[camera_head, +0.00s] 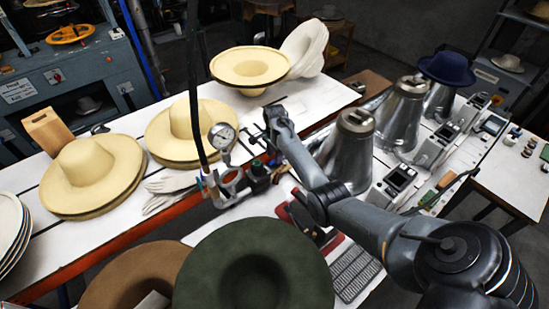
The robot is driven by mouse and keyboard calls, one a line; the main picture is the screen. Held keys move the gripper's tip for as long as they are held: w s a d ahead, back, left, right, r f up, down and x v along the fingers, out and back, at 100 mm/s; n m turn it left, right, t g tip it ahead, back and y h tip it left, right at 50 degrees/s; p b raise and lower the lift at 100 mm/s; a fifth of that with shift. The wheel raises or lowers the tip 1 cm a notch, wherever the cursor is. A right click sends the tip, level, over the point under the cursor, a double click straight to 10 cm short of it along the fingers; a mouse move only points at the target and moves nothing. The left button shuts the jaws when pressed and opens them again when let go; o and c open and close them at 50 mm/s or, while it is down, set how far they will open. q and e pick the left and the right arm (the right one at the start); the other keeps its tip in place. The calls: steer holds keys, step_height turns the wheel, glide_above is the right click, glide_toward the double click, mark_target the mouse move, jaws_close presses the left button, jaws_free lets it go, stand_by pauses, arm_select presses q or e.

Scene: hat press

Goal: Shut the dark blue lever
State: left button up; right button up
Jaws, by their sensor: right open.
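My right arm reaches in from the lower right, and its right gripper (256,136) is over the white table, beside the pipe assembly with a round gauge (222,137). The gripper is open, with nothing seen between its fingers. It appears small and partly blends into the dark fittings behind it. A valve body (258,172) sits just below the gripper. I cannot pick out the dark blue lever for certain among the small coloured fittings at the pipe's foot. I cannot tell whether the gripper touches any of them. My left gripper is not in view.
Cream hats (88,174) lie on the long white table, with white gloves (168,188) near them. A dark green hat (252,268) fills the lower front. Metal cones (347,150) and control boxes (395,181) stand at the right. A dark vertical hose (192,95) rises left of the gauge.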

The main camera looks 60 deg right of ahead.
steer(key=shift+f, duration=0.95)
steer(key=shift+c, duration=0.4)
jaws_close()
